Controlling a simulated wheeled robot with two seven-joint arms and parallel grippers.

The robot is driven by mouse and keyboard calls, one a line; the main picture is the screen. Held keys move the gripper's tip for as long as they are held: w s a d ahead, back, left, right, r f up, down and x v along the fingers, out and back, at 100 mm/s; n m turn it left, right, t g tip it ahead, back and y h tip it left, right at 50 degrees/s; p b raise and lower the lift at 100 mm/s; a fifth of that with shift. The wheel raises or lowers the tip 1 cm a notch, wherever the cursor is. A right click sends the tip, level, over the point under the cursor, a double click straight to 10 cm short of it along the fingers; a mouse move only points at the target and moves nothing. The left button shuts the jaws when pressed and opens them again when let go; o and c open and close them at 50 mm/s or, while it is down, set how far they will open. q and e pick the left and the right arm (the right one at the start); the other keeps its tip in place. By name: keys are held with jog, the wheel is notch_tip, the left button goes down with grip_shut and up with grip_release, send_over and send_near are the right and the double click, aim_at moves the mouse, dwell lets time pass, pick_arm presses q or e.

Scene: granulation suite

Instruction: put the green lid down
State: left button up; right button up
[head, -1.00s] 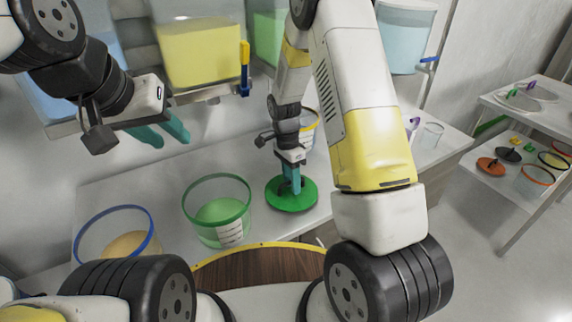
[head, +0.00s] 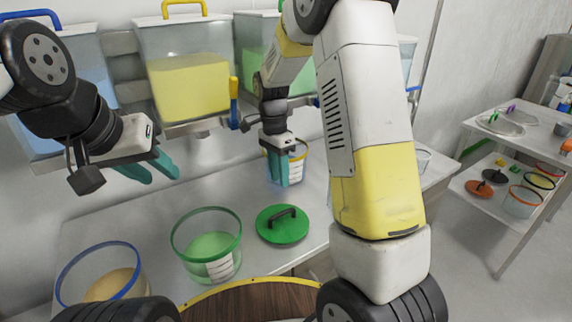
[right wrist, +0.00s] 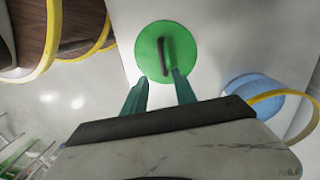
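The green lid (head: 282,225) lies flat on the white table with its dark handle up, just right of the green-rimmed tub. The lid also shows in the right wrist view (right wrist: 150,50). My right gripper (head: 290,182) is above and behind the lid, apart from it; the right wrist view shows its two teal fingers (right wrist: 160,90) spread with nothing between them. My left gripper (head: 152,170) is in the air at the left, with its teal fingers apart and empty. The green-rimmed tub (head: 207,246) is open and holds green powder.
A blue-rimmed tub (head: 100,272) stands left of the green one. A yellow-rimmed tub (head: 298,160) stands behind my right gripper. Hoppers with yellow (head: 189,85) and other powders hang along the wall. A side shelf (head: 490,200) at right holds lids and tubs.

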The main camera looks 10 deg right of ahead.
jog(key=s+d+r+n+t+y, duration=0.3)
jog(key=s+r+n, duration=0.45)
jog(key=r, duration=0.65)
jog(key=s+r+n+t, duration=0.2)
jog(key=s+n, duration=0.1)
jog(key=s, duration=0.3)
jog(key=s+d+r+n+t, duration=0.1)
jog(key=s+r+n+t, duration=0.1)
jog(key=s, duration=0.5)
jog(key=shift+s+d+r+n+t, duration=0.15)
jog(key=shift+r+n+t, duration=0.05)
jog(key=shift+n+t, duration=0.35)
